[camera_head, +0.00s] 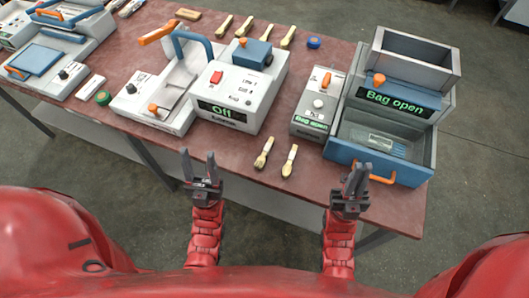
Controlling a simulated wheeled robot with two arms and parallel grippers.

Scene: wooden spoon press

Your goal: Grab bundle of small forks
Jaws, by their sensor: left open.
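Two small wooden utensils lie side by side near the front edge of the red-brown table: a left one (264,153) and a right one (289,160). They are too small to tell whether they are forks or spoons, or bundled. Several similar pale utensils (245,26) lie at the back of the table. My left gripper (199,158) is open and empty in front of the table edge, left of the two front utensils. My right gripper (357,180) is in front of the open drawer, right of them; its fingers overlap in view, so its opening is unclear.
A white machine reading "Off" (238,90) stands mid-table. A small "Bag open" box (316,105) and a larger grey "Bag open" machine (400,85) stand right. The latter's blue-fronted drawer (345,153) is open, with a clear packet inside. A press (160,105) stands left.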

